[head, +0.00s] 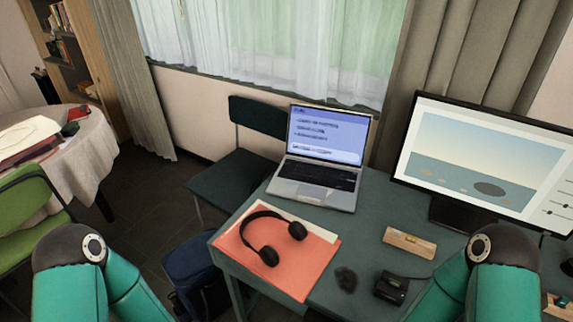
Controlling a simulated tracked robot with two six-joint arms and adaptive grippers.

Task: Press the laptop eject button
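An open laptop (316,173) stands at the back left of the dark green desk (378,212). Its screen is lit, with a blue page and lines of text, and its keyboard and touchpad face me. I cannot make out an eject button on it at this size. My two arms, teal with dark joints, show at the bottom left and bottom right, apart from the laptop. Neither gripper is in view.
Headphones (269,256) lie on a red-orange folder (304,272) in front of the laptop. A wooden block (409,242), a dark crumpled item (346,279) and a small black device (391,288) lie to the right. A monitor (487,160) stands at right. A chair (236,178) is behind the desk.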

